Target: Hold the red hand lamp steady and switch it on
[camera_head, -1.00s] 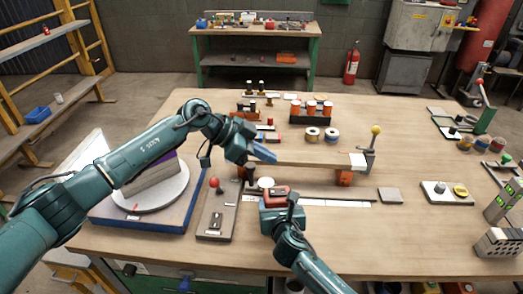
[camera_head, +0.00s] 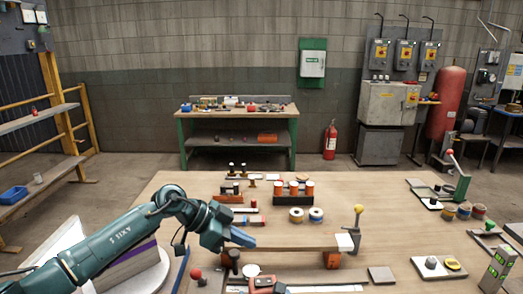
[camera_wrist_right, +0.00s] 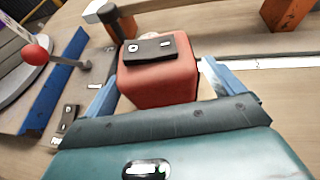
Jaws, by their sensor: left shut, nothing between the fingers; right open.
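The red hand lamp (camera_head: 264,284) is at the bottom edge of the head view, partly cut off. In the right wrist view, the lamp (camera_wrist_right: 158,88) is a red block with a black switch plate (camera_wrist_right: 150,48) on top, marked O and I. My right gripper (camera_wrist_right: 160,90) is open, with one blue finger on each side of the lamp; I cannot tell whether they touch it. It is outside the head view. My left gripper (camera_head: 245,239) is shut and empty above the table, beyond the lamp and slightly left of it.
A red-knobbed lever (camera_wrist_right: 36,52) stands left of the lamp. Spools (camera_head: 316,215) and orange-topped pieces (camera_head: 293,187) stand farther back. The table's right middle (camera_head: 395,230) is clear.

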